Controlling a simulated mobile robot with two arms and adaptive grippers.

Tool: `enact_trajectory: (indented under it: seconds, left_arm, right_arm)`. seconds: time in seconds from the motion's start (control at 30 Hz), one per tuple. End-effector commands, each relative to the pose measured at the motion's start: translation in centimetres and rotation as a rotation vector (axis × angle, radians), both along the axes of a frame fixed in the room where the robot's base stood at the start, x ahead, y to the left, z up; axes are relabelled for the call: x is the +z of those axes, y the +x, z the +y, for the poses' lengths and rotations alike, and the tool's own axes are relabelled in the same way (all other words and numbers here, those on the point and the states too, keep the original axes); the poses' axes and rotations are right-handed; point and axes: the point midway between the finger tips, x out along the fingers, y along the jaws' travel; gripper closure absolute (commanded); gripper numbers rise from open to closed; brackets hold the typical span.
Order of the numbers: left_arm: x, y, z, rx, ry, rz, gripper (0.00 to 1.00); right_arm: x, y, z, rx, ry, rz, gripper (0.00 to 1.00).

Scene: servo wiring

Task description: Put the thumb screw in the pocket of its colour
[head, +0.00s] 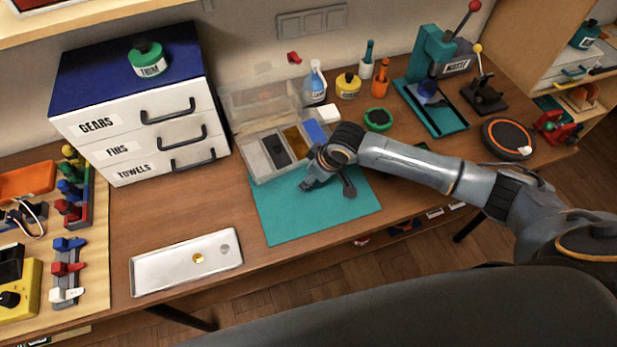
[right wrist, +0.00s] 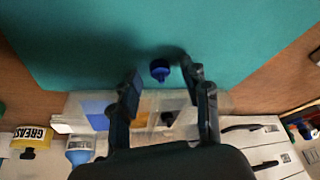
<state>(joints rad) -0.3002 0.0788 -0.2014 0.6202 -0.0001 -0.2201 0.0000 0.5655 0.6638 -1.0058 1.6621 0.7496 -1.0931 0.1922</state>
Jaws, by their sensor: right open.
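The fingers are apart, with visible gaps to the screw. In the head view my right gripper (head: 328,186) is low over the mat, and the screw is hidden there. Behind it is a clear-lidded box (head: 262,176), lid open, with grey (head: 256,161), black (head: 277,152), yellow (head: 297,142) and blue (head: 315,131) pockets. The blue pocket is at the right end. My left gripper is not in view.
A white tray (head: 160,275) holds a yellow piece (head: 198,258) and a silver piece (head: 225,249). A drawer cabinet (head: 130,110) stands left of the box. Bottles and a teal press (head: 432,60) stand right of it. The table front between tray and mat is clear.

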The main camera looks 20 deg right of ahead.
Motion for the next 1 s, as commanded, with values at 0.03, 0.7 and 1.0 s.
enact_trajectory:
  seconds: [0.03,0.7,1.0]
  left_arm:
    - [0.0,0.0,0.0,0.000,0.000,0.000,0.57]
    - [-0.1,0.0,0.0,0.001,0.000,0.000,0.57]
    - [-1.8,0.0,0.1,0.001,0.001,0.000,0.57]
  right_arm:
    - [0.0,0.0,0.0,0.000,0.000,0.000,0.53]
    - [0.1,0.0,0.0,0.000,0.000,0.000,1.00]
    - [3.8,-0.5,0.5,0.005,0.005,-0.004,1.00]
